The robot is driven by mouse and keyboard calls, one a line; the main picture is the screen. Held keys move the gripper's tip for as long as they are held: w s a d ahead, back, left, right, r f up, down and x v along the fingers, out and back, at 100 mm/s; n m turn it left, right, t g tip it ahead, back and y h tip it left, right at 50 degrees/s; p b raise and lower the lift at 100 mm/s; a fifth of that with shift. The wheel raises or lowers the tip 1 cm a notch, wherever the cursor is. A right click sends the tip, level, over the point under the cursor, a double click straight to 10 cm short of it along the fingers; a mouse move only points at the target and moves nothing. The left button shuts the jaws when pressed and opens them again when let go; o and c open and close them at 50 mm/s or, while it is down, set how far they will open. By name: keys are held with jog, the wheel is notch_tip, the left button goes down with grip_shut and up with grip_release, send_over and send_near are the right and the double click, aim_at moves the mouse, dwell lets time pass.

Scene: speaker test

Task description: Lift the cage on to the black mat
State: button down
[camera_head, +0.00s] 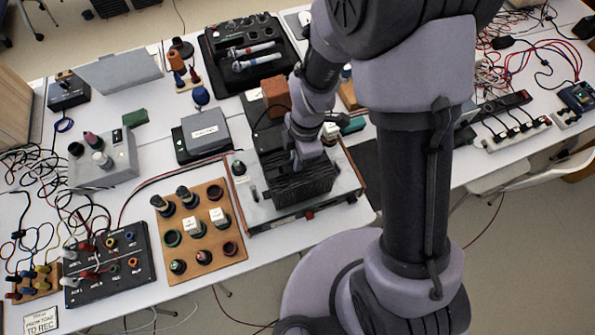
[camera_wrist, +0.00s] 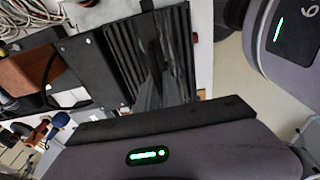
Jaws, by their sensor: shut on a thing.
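The cage (camera_head: 300,188) is a black box with slatted sides, at the front of a grey flat-topped unit near the middle of the table. My gripper (camera_head: 308,160) comes down on it from above and is shut on it. In the wrist view the cage's dark slats (camera_wrist: 122,45) show beside my gripper's fingers (camera_wrist: 160,75). I cannot tell whether its base touches the unit. A flat dark patch (camera_head: 363,160), which looks like the black mat, lies right of the unit, partly hidden by my arm.
The grey unit (camera_head: 258,214) has a red-brown block (camera_head: 275,92) behind it. A grey box (camera_head: 202,135) and a black tray with tools (camera_head: 225,75) stand behind. Power strips (camera_head: 512,135) and loose cables lie right.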

notch_tip(320, 180, up, 10)
jog(key=p, duration=0.3)
notch_tip(320, 180, up, 4)
jog(key=p, duration=0.2)
jog(key=shift+f+p, duration=0.25)
jog(key=shift+p, duration=0.05)
